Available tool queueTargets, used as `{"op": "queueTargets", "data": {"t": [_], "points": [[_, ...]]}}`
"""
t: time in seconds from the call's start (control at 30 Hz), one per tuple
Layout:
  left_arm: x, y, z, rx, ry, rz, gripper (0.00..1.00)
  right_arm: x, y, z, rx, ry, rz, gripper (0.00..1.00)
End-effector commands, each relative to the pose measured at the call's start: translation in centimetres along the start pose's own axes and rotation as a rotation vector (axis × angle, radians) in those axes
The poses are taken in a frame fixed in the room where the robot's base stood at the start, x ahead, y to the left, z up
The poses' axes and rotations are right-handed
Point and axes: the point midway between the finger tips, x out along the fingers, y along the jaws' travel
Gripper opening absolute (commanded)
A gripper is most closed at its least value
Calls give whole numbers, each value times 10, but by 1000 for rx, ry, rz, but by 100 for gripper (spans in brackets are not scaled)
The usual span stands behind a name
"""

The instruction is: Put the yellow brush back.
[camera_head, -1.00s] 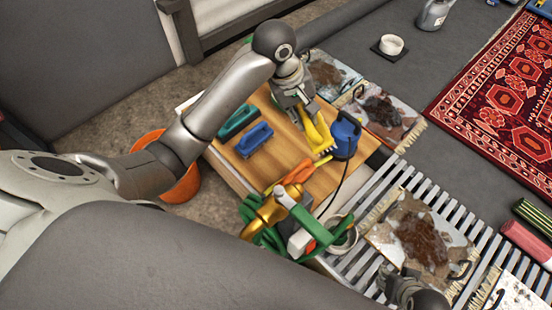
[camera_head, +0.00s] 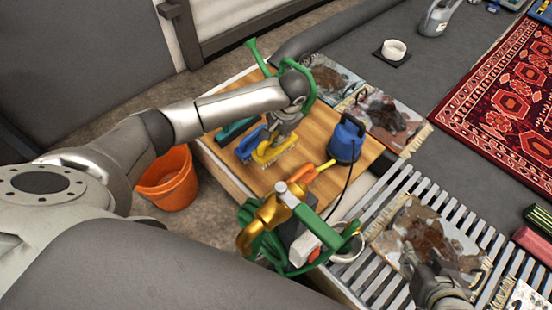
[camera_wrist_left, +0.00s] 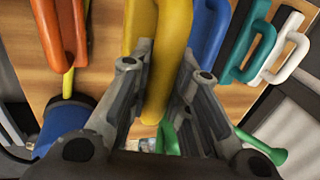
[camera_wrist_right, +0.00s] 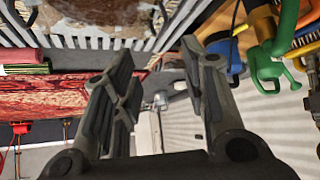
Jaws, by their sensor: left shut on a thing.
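The yellow brush (camera_head: 272,150) is held in my left gripper (camera_head: 284,136), bristles down, over the wooden board (camera_head: 310,130). The fingers close on its yellow handle (camera_wrist_left: 158,65) in the left wrist view. I cannot tell whether its bristles touch the board. A blue brush (camera_head: 248,143) is just left of it, and a teal brush (camera_head: 234,131) lies beyond that. In the left wrist view, the blue (camera_wrist_left: 208,35), teal (camera_wrist_left: 245,45) and white (camera_wrist_left: 283,48) handles stand in a row. My right gripper (camera_wrist_right: 158,75) is open and empty, near a dirty rug sample (camera_head: 418,235).
A blue corded tool (camera_head: 346,139) stands right of the yellow brush. An orange-handled tool (camera_head: 302,181) and a gold-and-green spray tool (camera_head: 268,213) are in front. An orange bucket (camera_head: 168,182) stands left. A green object (camera_head: 258,52), partly hidden, is behind my left wrist.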

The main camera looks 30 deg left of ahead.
Motion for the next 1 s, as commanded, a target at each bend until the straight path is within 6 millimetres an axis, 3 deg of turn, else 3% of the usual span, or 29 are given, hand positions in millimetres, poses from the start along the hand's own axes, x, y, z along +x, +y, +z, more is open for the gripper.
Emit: {"op": "queueTargets", "data": {"t": [0.4, 0.73, 1.0], "points": [[42, 11, 0, -2, -1, 1, 0, 1, -11, -80, -4, 398, -24, 40], [53, 14, 0, -3, -1, 1, 0, -6, -14, -104, -4, 521, -31, 40], [76, 20, 0, -3, -1, 1, 0, -27, -20, -143, -2, 755, -46, 40]]}}
